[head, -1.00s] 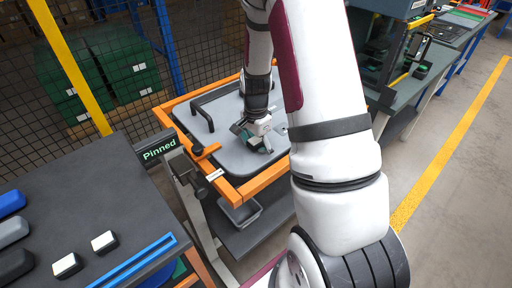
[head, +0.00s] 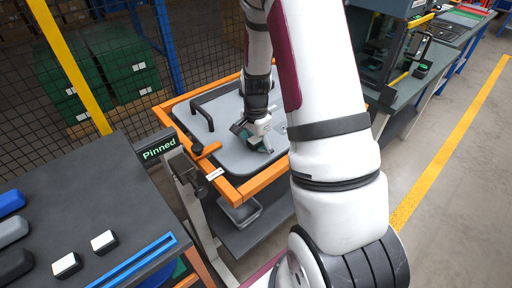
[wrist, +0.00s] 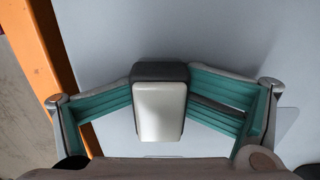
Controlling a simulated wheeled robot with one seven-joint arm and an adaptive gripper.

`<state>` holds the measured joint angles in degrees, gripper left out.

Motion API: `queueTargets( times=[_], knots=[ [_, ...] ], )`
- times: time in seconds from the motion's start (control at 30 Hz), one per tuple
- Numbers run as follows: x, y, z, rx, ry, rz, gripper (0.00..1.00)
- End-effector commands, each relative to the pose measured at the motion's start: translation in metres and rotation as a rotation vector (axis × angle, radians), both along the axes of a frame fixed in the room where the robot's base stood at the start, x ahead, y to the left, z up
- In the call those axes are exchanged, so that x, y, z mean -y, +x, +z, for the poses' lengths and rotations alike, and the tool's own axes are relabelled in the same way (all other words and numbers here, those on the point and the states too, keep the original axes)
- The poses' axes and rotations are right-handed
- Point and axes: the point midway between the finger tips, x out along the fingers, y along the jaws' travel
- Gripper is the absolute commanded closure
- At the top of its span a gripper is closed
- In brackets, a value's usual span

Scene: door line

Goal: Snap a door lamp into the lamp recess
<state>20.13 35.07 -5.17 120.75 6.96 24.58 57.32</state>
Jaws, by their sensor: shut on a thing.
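My gripper (head: 262,143) is over the grey door panel (head: 228,128), which lies in an orange frame (head: 240,196). In the wrist view my gripper (wrist: 160,105) is shut on a door lamp (wrist: 160,110), a small block with a pale face and a dark housing, held between the teal fingers. In the head view the held lamp is too small and covered to tell apart. The panel surface is behind the lamp in the wrist view; I cannot tell whether they touch. The lamp recess is not clearly visible; a faint outline (wrist: 287,122) shows on the panel at right.
Two more white-topped lamps (head: 67,264) (head: 104,241) stand on the dark table at left, near a blue rail (head: 135,262) and several handle-like parts (head: 12,232). A "Pinned" sign (head: 159,149) stands at the frame's corner.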

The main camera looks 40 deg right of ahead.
Motion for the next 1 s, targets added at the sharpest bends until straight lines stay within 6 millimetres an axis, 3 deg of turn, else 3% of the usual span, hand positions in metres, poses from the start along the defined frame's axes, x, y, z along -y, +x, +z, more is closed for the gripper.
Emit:
queueTargets(
  times=[0.17, 0.2, 0.33, 0.73, 1.0],
  knots=[
    [-0.003, -0.004, -0.003, -0.012, 0.007, 0.001, 0.89],
    [-0.003, -0.004, -0.003, -0.012, 0.007, 0.001, 0.28],
    [-0.002, -0.003, -0.003, -0.009, 0.005, 0.001, 0.0],
    [-0.001, 0.0, 0.005, -0.001, 0.0, 0.001, 0.0],
    [-0.001, 0.0, 0.053, 0.001, 0.0, 0.002, 0.0]
  ],
)
